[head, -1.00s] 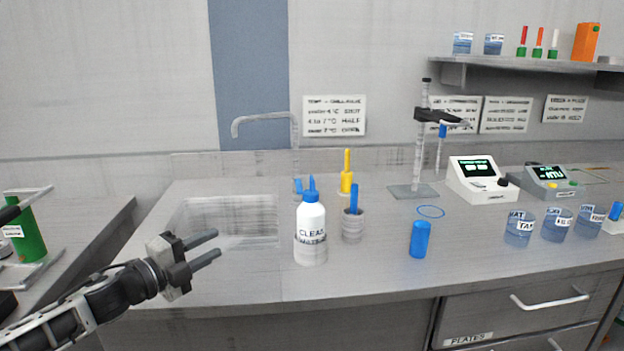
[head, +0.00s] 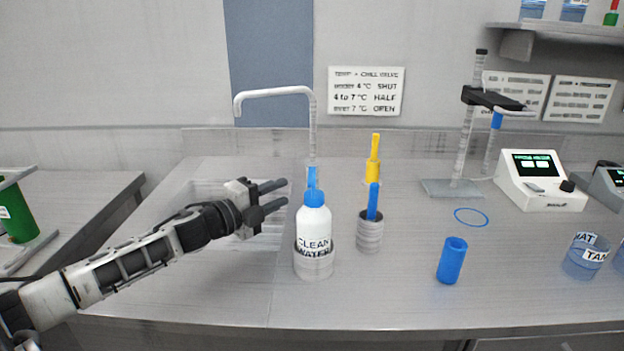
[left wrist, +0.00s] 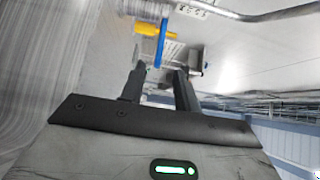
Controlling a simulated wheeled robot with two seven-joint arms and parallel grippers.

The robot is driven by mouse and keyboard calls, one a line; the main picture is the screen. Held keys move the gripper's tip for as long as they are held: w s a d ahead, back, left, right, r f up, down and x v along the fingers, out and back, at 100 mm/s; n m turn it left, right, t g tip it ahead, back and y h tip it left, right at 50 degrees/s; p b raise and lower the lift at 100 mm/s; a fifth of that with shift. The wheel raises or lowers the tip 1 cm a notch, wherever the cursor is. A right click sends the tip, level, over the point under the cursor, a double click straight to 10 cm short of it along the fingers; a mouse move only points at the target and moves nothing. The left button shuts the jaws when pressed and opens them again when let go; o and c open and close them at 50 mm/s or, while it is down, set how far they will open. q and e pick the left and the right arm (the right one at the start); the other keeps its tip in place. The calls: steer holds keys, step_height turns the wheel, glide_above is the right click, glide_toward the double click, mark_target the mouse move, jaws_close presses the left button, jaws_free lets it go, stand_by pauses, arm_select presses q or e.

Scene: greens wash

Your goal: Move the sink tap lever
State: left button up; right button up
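The sink tap (head: 313,125) is a tall grey spout bent to the left over the sink (head: 205,187). A blue upright piece (head: 312,178) shows at its foot, just above the bottle cap; I cannot tell whether it is the tap lever or the bottle's nozzle. My left gripper (head: 279,195) is open and empty over the sink, left of the tap foot and bottle. In the left wrist view, a blue bar (left wrist: 160,44) lies ahead of the parted fingers (left wrist: 159,71), with the tap's pipe (left wrist: 270,14) along the top. My right gripper is not in view.
A CLEAN WATER bottle (head: 314,228) stands close right of my left gripper. Beyond it are a grey pot (head: 370,235) with a blue stick, a yellow valve handle (head: 374,155), a blue cylinder (head: 452,260) and a stand (head: 455,187). The front counter is clear at left.

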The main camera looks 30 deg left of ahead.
arm_select(q)
steer(key=p+x, duration=0.1)
steer(key=x, duration=0.9)
steer(key=shift+w+p, duration=0.2)
steer(key=shift+p, duration=0.1)
jaws_close()
